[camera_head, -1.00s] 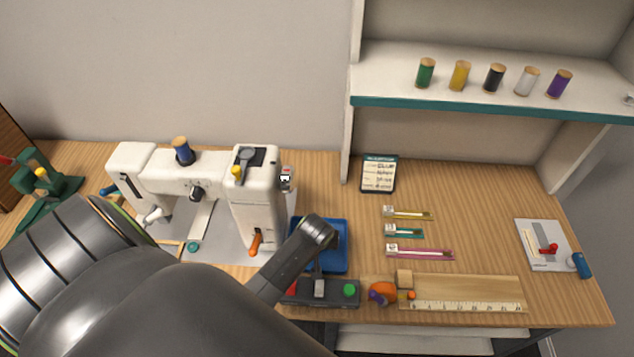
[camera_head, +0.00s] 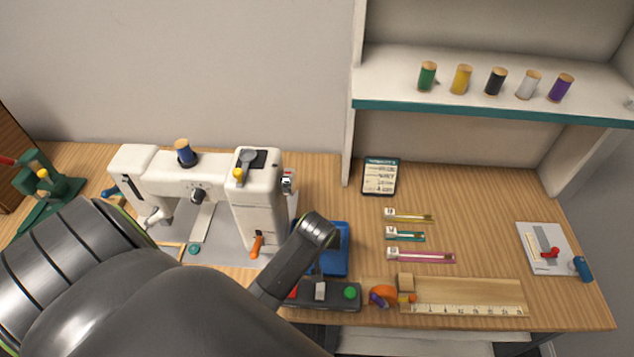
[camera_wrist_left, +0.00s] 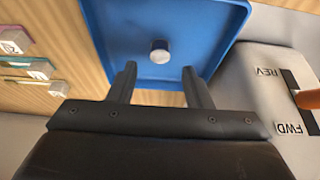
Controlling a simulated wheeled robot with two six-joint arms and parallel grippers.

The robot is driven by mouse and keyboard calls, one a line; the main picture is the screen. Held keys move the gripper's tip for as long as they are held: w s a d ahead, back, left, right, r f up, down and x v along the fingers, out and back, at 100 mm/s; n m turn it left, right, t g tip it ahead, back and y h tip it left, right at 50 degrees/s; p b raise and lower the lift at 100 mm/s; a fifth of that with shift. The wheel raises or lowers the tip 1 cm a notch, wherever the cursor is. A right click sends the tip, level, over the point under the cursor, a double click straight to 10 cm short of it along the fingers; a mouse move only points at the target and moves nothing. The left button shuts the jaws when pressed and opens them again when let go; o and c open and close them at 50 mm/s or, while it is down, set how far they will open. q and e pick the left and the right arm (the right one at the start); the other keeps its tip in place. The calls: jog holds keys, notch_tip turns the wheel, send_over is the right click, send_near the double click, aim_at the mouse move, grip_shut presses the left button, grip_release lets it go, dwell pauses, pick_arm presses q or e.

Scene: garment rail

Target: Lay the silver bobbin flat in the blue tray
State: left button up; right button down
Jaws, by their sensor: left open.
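The silver bobbin (camera_wrist_left: 160,51) is a small metal cylinder inside the blue tray (camera_wrist_left: 225,22) in the left wrist view. One round face shows towards the camera, with a strip of its side. My left gripper (camera_wrist_left: 163,74) is open, its two fingers apart and empty, with the bobbin just beyond and between the fingertips, touching neither. In the head view the blue tray (camera_head: 340,250) is partly covered by my left arm, which hides the bobbin and fingers. My right gripper is not in view.
A white sewing machine (camera_head: 256,205) stands left of the tray. A switch box (camera_head: 335,296) sits in front of it. Labelled strips (camera_head: 420,257) and a ruler board (camera_head: 470,290) lie to the right. Thread spools (camera_head: 496,81) stand on the shelf above.

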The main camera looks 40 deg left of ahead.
pick_arm(q)
jog(key=v, duration=0.7)
jog(key=shift+s, duration=0.1)
dwell(0.5)
